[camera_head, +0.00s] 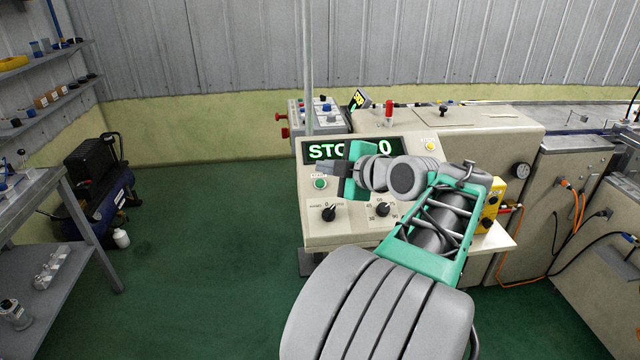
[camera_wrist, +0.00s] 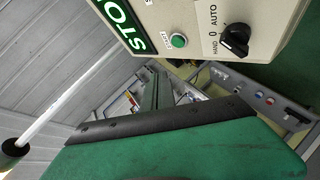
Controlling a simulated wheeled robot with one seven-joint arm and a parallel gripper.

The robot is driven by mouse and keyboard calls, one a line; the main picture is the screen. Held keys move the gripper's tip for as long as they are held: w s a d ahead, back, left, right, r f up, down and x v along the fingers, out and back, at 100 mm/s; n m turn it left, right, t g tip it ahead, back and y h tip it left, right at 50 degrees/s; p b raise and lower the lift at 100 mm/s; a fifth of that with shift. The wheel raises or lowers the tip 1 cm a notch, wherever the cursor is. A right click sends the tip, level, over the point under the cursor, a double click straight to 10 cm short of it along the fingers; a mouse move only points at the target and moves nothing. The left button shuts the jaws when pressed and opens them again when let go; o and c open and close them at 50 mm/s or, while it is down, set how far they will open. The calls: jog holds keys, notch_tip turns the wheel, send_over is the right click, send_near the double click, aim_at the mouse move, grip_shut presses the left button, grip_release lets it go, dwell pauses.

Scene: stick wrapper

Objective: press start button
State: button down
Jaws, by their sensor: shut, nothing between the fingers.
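The control panel (camera_head: 316,234) of a beige machine faces me in the head view. A small green button (camera_head: 320,183) sits on its left part, below a lit display (camera_head: 325,151) showing green letters beginning "STO". The green button (camera_wrist: 178,40) also shows unobstructed in the wrist view, with a small label beside it that is hard to read. My gripper (camera_head: 326,169) is shut and empty. In the head view its tip lies just above the button and covers part of the display. I see no contact with the button.
A black selector knob (camera_head: 329,213) marked HAND, 0 and AUTO sits below the button. A second knob (camera_head: 382,209) is to its right. A yellow button (camera_head: 430,145) is at the upper right. A pale vertical pole (camera_head: 308,60) rises behind the panel.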

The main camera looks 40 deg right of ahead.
aim_at(320, 183)
jog(key=f, duration=0.1)
jog(key=f+b, duration=0.1)
jog(key=w+f, duration=0.1)
jog(key=shift+d+b, duration=0.35)
jog(key=shift+w+d+f+b, duration=0.25)
jog(key=shift+w+f+b, duration=0.15)
jog(key=shift+b, duration=0.15)
jog(key=shift+f, duration=0.1)
dwell(1.1)
jog(key=shift+w+d+f+b, duration=0.1)
jog(key=shift+f+b, duration=0.25)
jog(key=shift+b, duration=0.5)
jog(key=shift+w+d+f+b, duration=0.15)
jog(key=shift+f+b, duration=0.15)
jog(key=shift+b, duration=0.25)
dwell(0.6)
jog(key=shift+s+a+r, duration=0.25)
jog(key=shift+s+r, duration=0.1)
jog(key=shift+r, duration=0.4)
